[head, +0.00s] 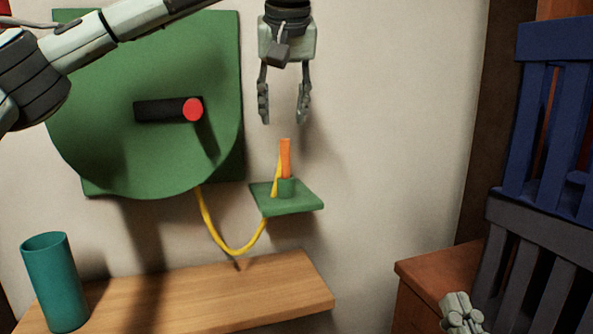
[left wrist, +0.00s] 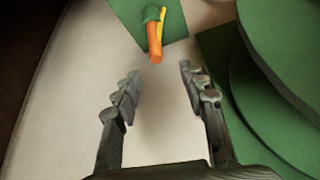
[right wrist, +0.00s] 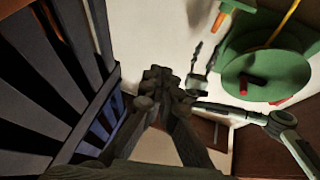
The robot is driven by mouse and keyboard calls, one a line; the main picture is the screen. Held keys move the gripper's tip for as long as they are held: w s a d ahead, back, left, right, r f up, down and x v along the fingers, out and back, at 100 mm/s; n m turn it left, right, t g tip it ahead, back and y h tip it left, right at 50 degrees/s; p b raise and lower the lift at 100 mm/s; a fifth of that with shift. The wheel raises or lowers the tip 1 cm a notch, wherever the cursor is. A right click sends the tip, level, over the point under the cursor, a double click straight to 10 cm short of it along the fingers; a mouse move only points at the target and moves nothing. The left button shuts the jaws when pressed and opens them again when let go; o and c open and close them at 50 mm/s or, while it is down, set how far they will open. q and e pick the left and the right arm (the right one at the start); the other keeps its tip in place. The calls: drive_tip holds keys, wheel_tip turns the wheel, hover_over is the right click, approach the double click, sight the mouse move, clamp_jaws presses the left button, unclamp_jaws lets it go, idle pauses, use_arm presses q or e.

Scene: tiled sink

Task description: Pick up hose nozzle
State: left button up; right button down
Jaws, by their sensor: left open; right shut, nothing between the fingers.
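The orange hose nozzle (head: 286,158) stands upright in a small green holder (head: 306,202) on the wall, with the yellow hose (head: 238,250) running to it. My left gripper (head: 284,112) is open, pointing down above the nozzle and apart from it. In the left wrist view, the nozzle (left wrist: 154,45) lies ahead of the open left fingers (left wrist: 160,87), not between them. My right gripper (head: 461,318) is shut and empty, low at the right of the head view. It also shows in the right wrist view (right wrist: 160,75), where the nozzle (right wrist: 219,20) is at the top.
A large green hose reel (head: 150,60) with a black, red-ended handle hangs on the wall at left. A wooden shelf (head: 200,295) with a teal cup (head: 55,285) is below. Blue and grey crates (head: 540,130) stand at right. The wall right of the nozzle is clear.

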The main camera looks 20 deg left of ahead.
sight(285, 139)
use_arm(q)
drive_tip(key=x, duration=0.2)
drive_tip(key=b+x, duration=0.1)
drive_tip(key=x, duration=0.4)
drive_tip(key=shift+s+d+f+b, duration=0.15)
drive_tip(key=shift+d+f+b, duration=0.1)
drive_tip(key=shift+f+b, duration=0.1)
use_arm(e)
drive_tip(key=s+r+t, duration=0.1)
drive_tip(key=s+d+r+t, duration=0.1)
drive_tip(key=r, duration=0.1)
drive_tip(key=shift+d+t, duration=0.15)
drive_tip(key=shift+t, duration=0.25)
use_arm(q)
clamp_jaws()
use_arm(e)
drive_tip(key=shift+y, duration=0.5)
